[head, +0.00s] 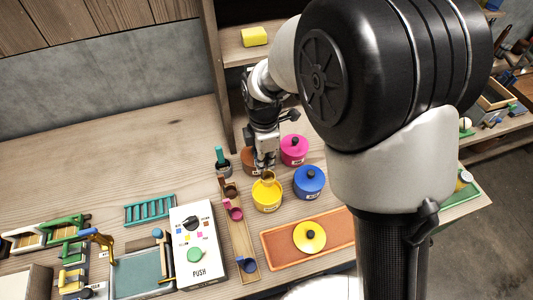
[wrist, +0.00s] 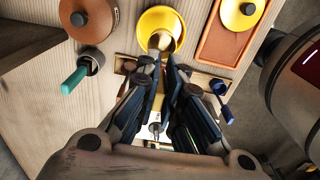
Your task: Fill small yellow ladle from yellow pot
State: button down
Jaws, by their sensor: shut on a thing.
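The yellow pot (head: 267,200) stands open on the bench, and its mouth also shows in the wrist view (wrist: 178,22). My gripper (head: 265,164) is above it, fingers pointing down. It is shut on the handle of the small yellow ladle (head: 268,177). In the wrist view the ladle's bowl (wrist: 160,40) is at the pot's mouth, within the rim as seen from above. I cannot tell how deep it sits or whether it holds anything. The yellow lid (head: 310,236) lies on the orange tray (head: 276,248).
Lidded pink (head: 294,152), blue (head: 309,184) and brown (wrist: 88,18) pots stand close around. A wooden rack (head: 241,246) with other coloured ladles is at left, beside the white push-button box (head: 197,240). A grey cup (wrist: 91,61) holds a teal-handled tool.

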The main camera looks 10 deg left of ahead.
aim_at(264, 183)
jog(key=shift+a+f+b, duration=0.2)
jog(key=shift+f+b, duration=0.35)
jog(key=shift+f, duration=0.2)
jog(key=shift+f+b, duration=3.8)
jog(key=shift+f, duration=1.75)
jog(key=shift+r, duration=0.1)
jog(key=shift+r+p, duration=3.1)
jog(key=shift+r, duration=0.8)
jog(key=shift+d, duration=0.1)
